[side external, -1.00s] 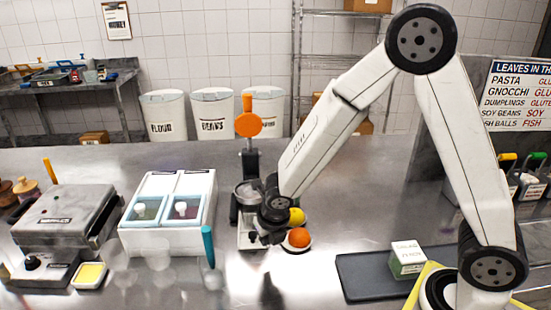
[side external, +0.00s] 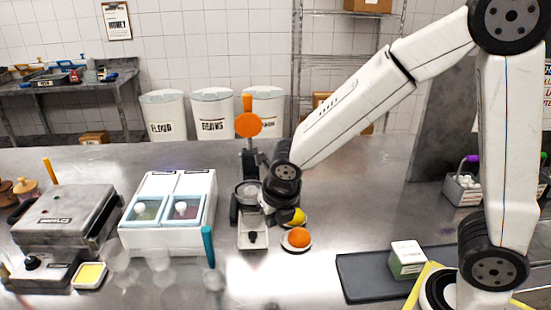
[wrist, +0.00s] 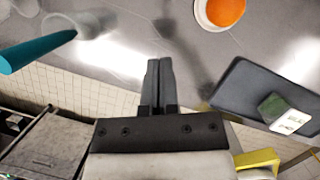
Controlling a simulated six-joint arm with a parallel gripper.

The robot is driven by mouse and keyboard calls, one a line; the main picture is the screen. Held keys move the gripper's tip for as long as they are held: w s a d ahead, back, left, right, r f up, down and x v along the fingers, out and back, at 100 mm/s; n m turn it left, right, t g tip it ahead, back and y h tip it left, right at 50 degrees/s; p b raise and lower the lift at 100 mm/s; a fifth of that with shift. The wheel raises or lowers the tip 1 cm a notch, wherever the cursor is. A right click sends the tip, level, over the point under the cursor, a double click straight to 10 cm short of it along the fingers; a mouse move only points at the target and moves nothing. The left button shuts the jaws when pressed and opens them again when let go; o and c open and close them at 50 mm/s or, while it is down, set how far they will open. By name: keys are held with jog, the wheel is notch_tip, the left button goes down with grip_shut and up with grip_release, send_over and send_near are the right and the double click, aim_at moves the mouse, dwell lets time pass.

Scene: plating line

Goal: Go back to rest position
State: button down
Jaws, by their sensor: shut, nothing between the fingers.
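My gripper (wrist: 158,80) is shut, its two dark fingers together and nothing between them in the wrist view. In the side view my gripper (side external: 282,203) is beside the orange-handled press (side external: 248,125), and its fingertips are hard to make out against the dark parts. It is above the counter, close to a yellow fruit (side external: 298,217) that it partly overlaps in the picture.
A white two-lid box (side external: 152,240), a grill (side external: 62,218) and clear cups (side external: 157,258) stand left. A teal-handled tool (side external: 208,245) stands among them. A dark tray (side external: 365,285) with a green-white carton (side external: 407,260) lies right. The counter between is partly clear.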

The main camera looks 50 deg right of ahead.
jog(key=s+d+f+m, duration=0.1)
jog(key=s+d+m, duration=0.2)
jog(key=m, duration=1.3)
jog(key=s+d+f+m+y, duration=0.1)
jog(key=s+d+m, duration=0.2)
jog(key=m, duration=1.3)
jog(key=s, duration=0.2)
jog(key=shift+s+f+g, duration=0.15)
jog(key=shift+s+g, duration=0.2)
jog(key=shift+g, duration=0.05)
